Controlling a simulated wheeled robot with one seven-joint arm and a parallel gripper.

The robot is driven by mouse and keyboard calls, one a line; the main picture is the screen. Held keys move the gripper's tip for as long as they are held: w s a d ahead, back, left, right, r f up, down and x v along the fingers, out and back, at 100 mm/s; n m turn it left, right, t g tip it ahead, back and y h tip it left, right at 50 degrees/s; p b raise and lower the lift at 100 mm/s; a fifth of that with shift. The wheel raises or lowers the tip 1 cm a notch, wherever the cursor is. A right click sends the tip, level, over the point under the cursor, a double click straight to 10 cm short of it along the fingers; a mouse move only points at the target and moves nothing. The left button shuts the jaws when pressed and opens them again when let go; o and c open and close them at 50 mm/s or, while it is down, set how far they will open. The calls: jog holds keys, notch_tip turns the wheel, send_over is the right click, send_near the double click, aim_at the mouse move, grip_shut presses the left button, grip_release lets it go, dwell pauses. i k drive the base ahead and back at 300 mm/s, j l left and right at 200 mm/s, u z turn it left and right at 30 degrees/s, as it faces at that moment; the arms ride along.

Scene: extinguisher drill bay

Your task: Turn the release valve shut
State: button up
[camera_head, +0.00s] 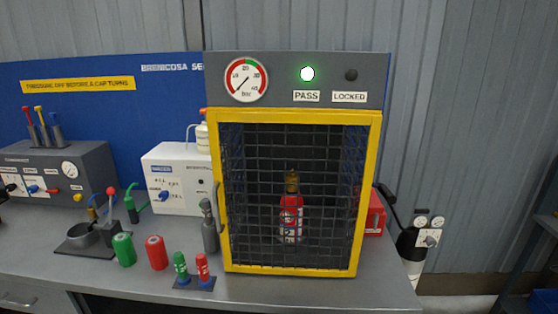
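No part is plainly marked as the release valve at this size. The grey console (62,172) at the left has a small gauge, a blue knob (33,189) and a yellow knob (77,198). The white box (178,180) beside it has a blue knob (164,196). At the far right, a black cylinder (412,250) stands behind the bench with a white panel and small gauges (428,238) at its top. A red extinguisher (291,217) with a brass top stands inside the shut yellow-framed mesh cage (292,271).
A gauge (246,79) and a lit green PASS lamp (307,73) sit above the cage; the LOCKED lamp (351,75) is dark. A green cylinder (124,249), red cylinder (157,252) and small bottles stand left of the cage. The bench front (240,292) is clear.

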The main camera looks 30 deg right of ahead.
aim_at(375, 217)
jog(key=z, duration=1.5)
jog(key=u, duration=1.5)
jog(key=i+l, duration=0.35)
